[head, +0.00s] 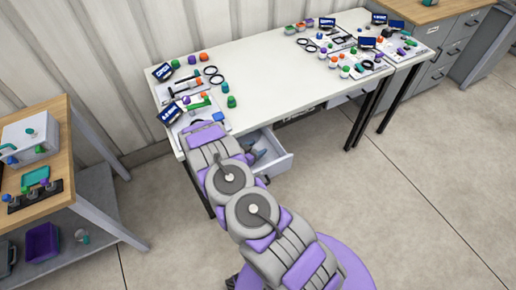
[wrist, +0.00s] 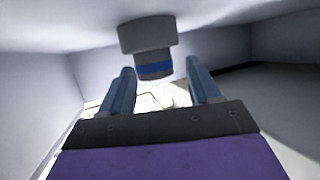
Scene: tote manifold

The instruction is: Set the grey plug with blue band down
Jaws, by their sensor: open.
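The grey plug with a blue band (wrist: 148,36) shows at the upper middle of the wrist view. Its wide grey end is at the top and the blue band is lower, toward my fingers. My gripper (wrist: 160,75) is open, with one blue-grey finger on each side below the plug. A gap shows between the plug's sides and both fingers. Pale walls surround it in the wrist view. In the head view my gripper (head: 257,155) is low in the open white drawer (head: 283,166), and I cannot make out the plug there.
The white table (head: 270,70) above the drawer carries coloured caps, black rings and small blue-screened devices along its left and far right. Its middle is clear. A wooden workbench (head: 75,170) with a white box (head: 30,137) stands at the left. The floor to the right is free.

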